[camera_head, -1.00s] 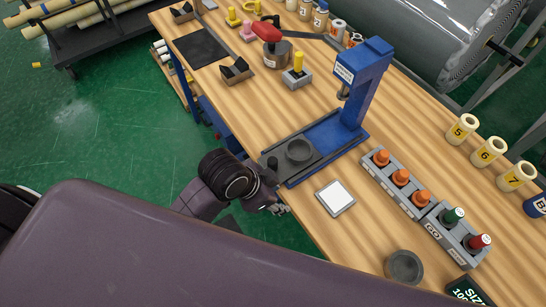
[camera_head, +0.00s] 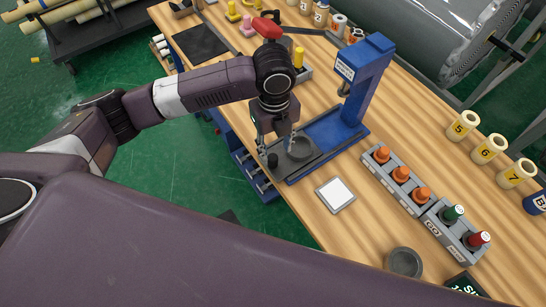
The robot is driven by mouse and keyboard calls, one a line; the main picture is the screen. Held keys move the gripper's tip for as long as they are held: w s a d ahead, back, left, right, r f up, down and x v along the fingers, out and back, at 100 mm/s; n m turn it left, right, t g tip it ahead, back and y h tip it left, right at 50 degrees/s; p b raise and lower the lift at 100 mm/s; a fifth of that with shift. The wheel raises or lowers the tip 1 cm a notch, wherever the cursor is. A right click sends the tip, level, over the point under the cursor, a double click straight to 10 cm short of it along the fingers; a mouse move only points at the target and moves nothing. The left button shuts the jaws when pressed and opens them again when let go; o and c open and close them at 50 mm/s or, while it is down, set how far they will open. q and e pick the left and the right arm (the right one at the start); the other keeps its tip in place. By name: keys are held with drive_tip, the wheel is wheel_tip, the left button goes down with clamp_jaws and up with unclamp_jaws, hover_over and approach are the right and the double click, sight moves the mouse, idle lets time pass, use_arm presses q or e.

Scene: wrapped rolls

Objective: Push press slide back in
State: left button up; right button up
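The blue press (camera_head: 366,85) stands on the wooden table, its base running toward the table's near left edge. The grey slide (camera_head: 292,166) with a round grey cup (camera_head: 301,147) sits at the front end of that base, out from under the press head. A dark knob (camera_head: 272,160) stands at the slide's front end. My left gripper (camera_head: 277,147) points down over the slide's front, fingers apart, close to the knob and cup. It looks empty; whether it touches the knob cannot be told. My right gripper is not in view.
A white square pad (camera_head: 335,194) lies right of the press base. A grey rack with orange knobs (camera_head: 397,180) and a box with green and red buttons (camera_head: 456,228) stand further right. Numbered rolls (camera_head: 488,150) line the far side.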

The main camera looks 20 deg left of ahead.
sight(273, 158)
use_arm(q)
drive_tip(key=shift+w+a+r, duration=0.15)
drive_tip(key=shift+a, duration=0.2)
drive_tip(key=shift+a+f, duration=0.1)
drive_tip(key=shift+f, duration=0.15)
wheel_tip(273, 158, down, 7)
drive_tip(key=shift+f+p, duration=0.1)
drive_tip(key=shift+p, duration=0.9)
drive_tip(key=shift+c, duration=0.2)
drive_tip(key=c, duration=1)
clamp_jaws()
